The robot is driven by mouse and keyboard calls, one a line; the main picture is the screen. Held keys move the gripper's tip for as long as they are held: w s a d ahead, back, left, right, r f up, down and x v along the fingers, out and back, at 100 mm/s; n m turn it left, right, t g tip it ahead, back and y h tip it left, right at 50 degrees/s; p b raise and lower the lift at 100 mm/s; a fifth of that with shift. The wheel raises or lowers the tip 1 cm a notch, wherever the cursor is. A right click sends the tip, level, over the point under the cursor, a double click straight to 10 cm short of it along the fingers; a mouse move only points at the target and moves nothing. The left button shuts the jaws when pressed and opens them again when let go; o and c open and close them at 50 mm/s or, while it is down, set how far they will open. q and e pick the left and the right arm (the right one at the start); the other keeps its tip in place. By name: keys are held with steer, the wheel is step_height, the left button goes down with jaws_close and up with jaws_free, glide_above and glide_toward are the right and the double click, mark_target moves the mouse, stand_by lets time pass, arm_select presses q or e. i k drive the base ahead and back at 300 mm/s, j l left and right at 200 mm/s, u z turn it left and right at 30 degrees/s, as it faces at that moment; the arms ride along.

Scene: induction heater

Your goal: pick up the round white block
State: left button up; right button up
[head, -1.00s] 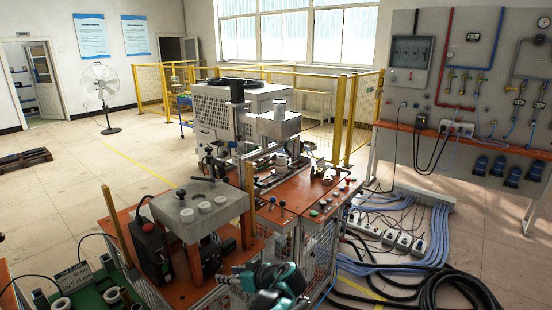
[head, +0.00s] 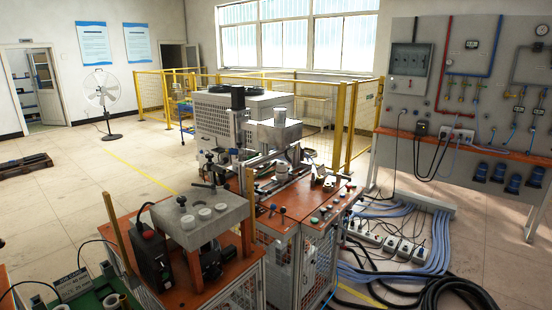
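Three round white blocks sit in a row on the grey top plate (head: 232,203) of the near orange bench. The front-left block (head: 187,222), the middle block (head: 205,213) and the back-right block (head: 221,206) look alike. Another round white piece (head: 112,301) shows at the lower left, on a green tray (head: 90,303) cut off by the picture edge. I cannot tell which one the task means. Neither of my grippers is in view.
A dark box (head: 150,255) stands left of the grey plate, and an orange post (head: 114,228) rises by it. A machine (head: 262,135) fills the orange bench behind. Black hoses (head: 455,295) and power strips (head: 398,243) lie on the floor at right.

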mark_target(220, 208)
steer(key=i+l+u, duration=0.2)
steer(key=i+u, duration=0.2)
steer(key=i+l+u, duration=0.85)
steer(key=k+j, duration=0.05)
steer(key=k, duration=0.05)
